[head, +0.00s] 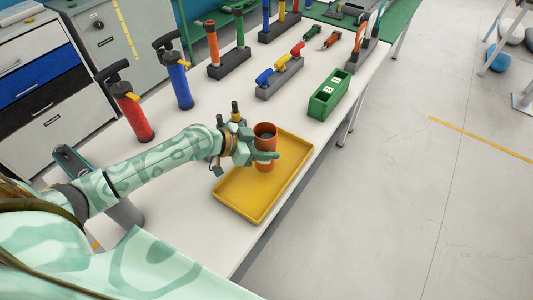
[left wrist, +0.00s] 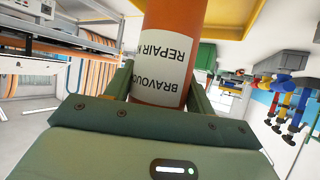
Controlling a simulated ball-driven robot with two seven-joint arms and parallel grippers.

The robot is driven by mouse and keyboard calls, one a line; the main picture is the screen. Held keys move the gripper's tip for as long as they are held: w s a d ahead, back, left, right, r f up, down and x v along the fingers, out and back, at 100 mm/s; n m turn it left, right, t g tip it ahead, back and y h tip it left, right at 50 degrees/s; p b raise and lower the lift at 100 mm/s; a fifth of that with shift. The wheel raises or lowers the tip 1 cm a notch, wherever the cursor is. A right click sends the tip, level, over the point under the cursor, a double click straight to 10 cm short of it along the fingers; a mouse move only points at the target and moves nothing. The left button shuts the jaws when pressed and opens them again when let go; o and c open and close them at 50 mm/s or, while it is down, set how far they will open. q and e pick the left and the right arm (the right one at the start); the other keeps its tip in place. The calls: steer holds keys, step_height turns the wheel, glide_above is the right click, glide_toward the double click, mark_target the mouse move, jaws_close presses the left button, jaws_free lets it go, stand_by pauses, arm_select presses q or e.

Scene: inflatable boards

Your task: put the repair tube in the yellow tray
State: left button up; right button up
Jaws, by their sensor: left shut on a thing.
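The repair tube (head: 265,135) is an orange cylinder with an open, dark top. It stands about upright over the yellow tray (head: 233,202); I cannot tell whether its bottom touches the tray. My right gripper is not in view.
A red pump (head: 133,118) and a blue pump (head: 180,85) stand on the white table left of the tray. A green box (head: 329,95) and a grey holder with coloured valves (head: 279,78) stand beyond it. The table's right edge runs close beside the tray.

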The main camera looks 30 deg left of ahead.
arm_select(q)
steer(key=f, duration=0.2)
steer(key=f+b, duration=0.1)
steer(key=shift+w+d+f, duration=0.15)
steer(key=shift+w+f, duration=0.05)
steer(key=shift+f, duration=0.15)
steer(key=o, duration=1)
steer(key=v, duration=1.2)
steer(key=shift+s, duration=0.1)
steer(key=shift+r, duration=0.1)
